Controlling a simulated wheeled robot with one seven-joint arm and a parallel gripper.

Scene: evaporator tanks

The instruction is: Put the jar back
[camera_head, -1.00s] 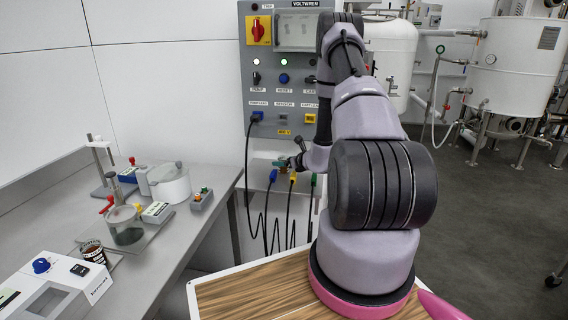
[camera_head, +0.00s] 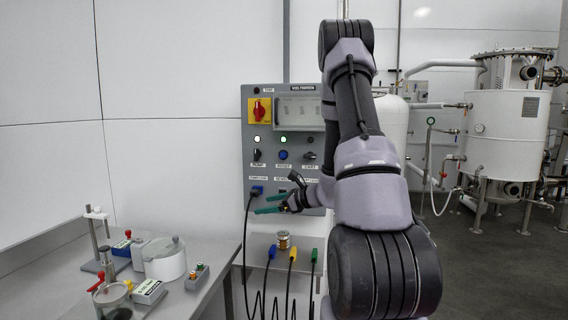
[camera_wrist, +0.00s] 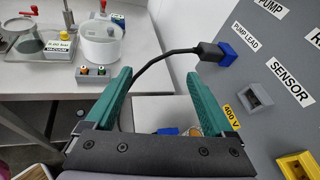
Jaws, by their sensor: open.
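A small jar (camera_head: 283,240) with a gold-coloured body or lid stands below the control panel, beside the hanging blue and yellow plugs. My gripper (camera_head: 261,204) is above the jar, in front of the panel's lower edge. Its green fingers are spread and nothing is held; they also show apart in the wrist view (camera_wrist: 160,80). In the wrist view a yellowish round thing (camera_wrist: 211,122) is partly hidden by the right finger; I cannot tell whether it is the jar.
The grey control panel (camera_head: 240,170) is close behind my gripper. The bench at left holds a white pot (camera_head: 165,262), a small switch box (camera_head: 197,277) and a glass vessel (camera_head: 112,300).

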